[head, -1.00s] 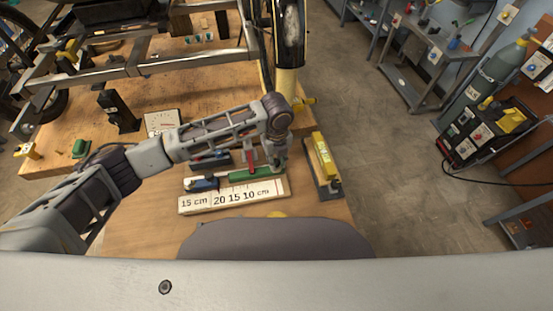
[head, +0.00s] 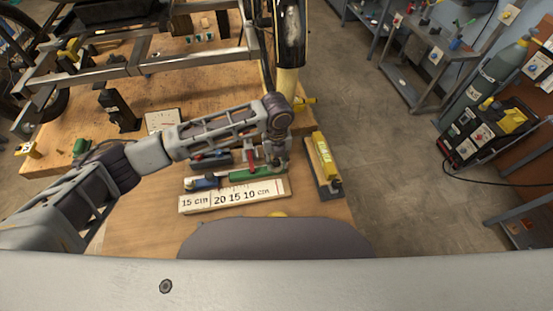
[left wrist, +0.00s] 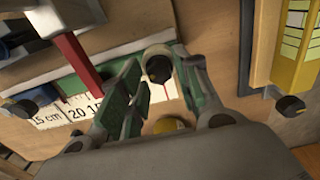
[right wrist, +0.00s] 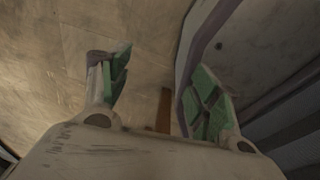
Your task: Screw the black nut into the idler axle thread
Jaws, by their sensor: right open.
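A black round piece (left wrist: 158,68) that looks like the black nut shows between the fingertips of my left gripper (left wrist: 158,62) in the left wrist view. The fingers stand close on both sides of it; I cannot tell whether they press on it. In the head view, my left gripper (head: 278,165) is low over the green strip (head: 245,175) on the bench, and the nut is hidden there. The trike frame (head: 140,65) stands at the back left; I cannot make out the idler axle thread. My right gripper (right wrist: 168,70) is open and empty in the right wrist view.
A board marked in centimetres (head: 235,197) lies in front of the green strip. A red upright (left wrist: 80,62) stands left of my left gripper. A yellow block fixture (head: 324,158) stands right of it. The wheel (head: 290,35) stands behind, and open floor lies to the right.

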